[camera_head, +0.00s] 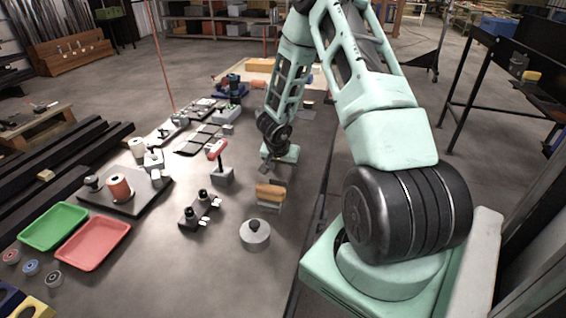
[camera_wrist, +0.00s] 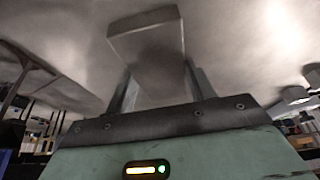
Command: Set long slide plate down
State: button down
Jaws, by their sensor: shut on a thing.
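My gripper (camera_wrist: 158,85) is shut on a grey, flat-faced long slide plate (camera_wrist: 148,48). In the wrist view the plate stands out beyond the two fingers, over a smooth grey surface. In the head view my gripper (camera_head: 265,167) is low over the grey table (camera_head: 300,190), near its right side, beyond the block with the orange-brown top. The plate is too small and covered there to make out clearly. I cannot tell whether it touches the table.
A red-handled tool on a grey block (camera_head: 221,176) stands left of my gripper. A brush-like orange-brown block (camera_head: 269,195) and a round grey weight (camera_head: 255,235) stand nearer. Green (camera_head: 54,226) and red (camera_head: 93,243) trays lie at left. Bare table lies around the weight.

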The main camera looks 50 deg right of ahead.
dwell(0.3)
jog(key=c, duration=0.5)
grip_release()
jog(key=shift+f, duration=0.1)
jog(key=shift+r, duration=0.45)
jog(key=p+v, duration=0.1)
jog(key=v, duration=0.4)
jog(key=p+v, duration=0.1)
jog(key=v, duration=0.5)
jog(key=shift+a+r+p, duration=0.2)
jog(key=shift+a+p, duration=0.15)
